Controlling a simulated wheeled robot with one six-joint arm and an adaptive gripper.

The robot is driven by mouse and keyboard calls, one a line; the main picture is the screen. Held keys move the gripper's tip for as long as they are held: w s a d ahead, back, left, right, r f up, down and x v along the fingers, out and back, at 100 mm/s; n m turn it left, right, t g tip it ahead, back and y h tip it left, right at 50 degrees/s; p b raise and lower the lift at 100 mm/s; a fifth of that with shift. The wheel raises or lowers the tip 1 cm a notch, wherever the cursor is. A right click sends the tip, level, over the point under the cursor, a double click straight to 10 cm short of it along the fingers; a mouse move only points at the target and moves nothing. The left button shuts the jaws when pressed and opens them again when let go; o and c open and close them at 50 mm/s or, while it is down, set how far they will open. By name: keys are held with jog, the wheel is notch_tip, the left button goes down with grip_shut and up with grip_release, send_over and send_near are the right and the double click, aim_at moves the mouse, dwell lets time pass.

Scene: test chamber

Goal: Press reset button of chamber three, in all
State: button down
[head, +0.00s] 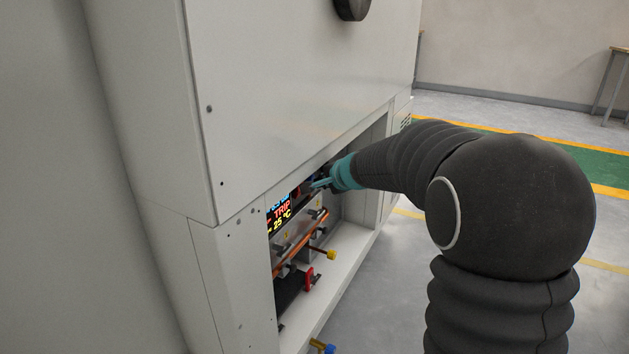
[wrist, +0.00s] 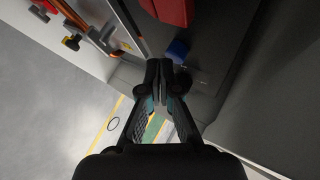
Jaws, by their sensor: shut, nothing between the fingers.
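The chamber (head: 300,75) is a large pale grey cabinet with an open lower bay. A lit display (head: 281,212) in the bay reads "TRIP" and "25 °C". My gripper (head: 318,183) reaches into the bay, just right of the display. In the wrist view my gripper (wrist: 161,72) is shut and empty. A small blue part (wrist: 177,51) is just beyond the fingertips; I cannot tell whether they touch it. A larger red part (wrist: 172,10) is above it. No label shows which is the reset button, and no chamber number is readable.
Orange pipes with valves run below the display, one with a yellow end (head: 331,255). A red fitting (head: 309,279) is lower in the bay. The bay's sill (head: 345,272) lies below. Open grey floor with yellow and green markings is to the right.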

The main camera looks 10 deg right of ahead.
jog(key=s+d, duration=0.1)
jog(key=s+d+b, duration=0.2)
jog(key=d, duration=0.1)
jog(key=shift+d+r, duration=0.1)
jog(key=shift+r, duration=0.3)
jog(key=shift+w, duration=0.1)
jog(key=s+a+f+n+g, duration=0.1)
jog(key=s+f+n+g, duration=0.2)
jog(key=s, duration=0.4)
jog(key=s+a+f+n+g, duration=0.2)
jog(key=s+f+n, duration=0.15)
jog(key=s, duration=0.45)
jog(key=s+d+r+n+h+p, duration=0.1)
jog(key=s+r+n+h+p, duration=0.1)
jog(key=s, duration=1)
jog(key=s+d+r+n+h+p, duration=0.1)
jog(key=s+r+n+p, duration=0.2)
jog(key=s, duration=0.9)
jog(key=shift+s+d+r+n+h+p, duration=0.2)
jog(key=shift+d+r+n+h+p, duration=0.15)
jog(key=shift+r+n, duration=0.35)
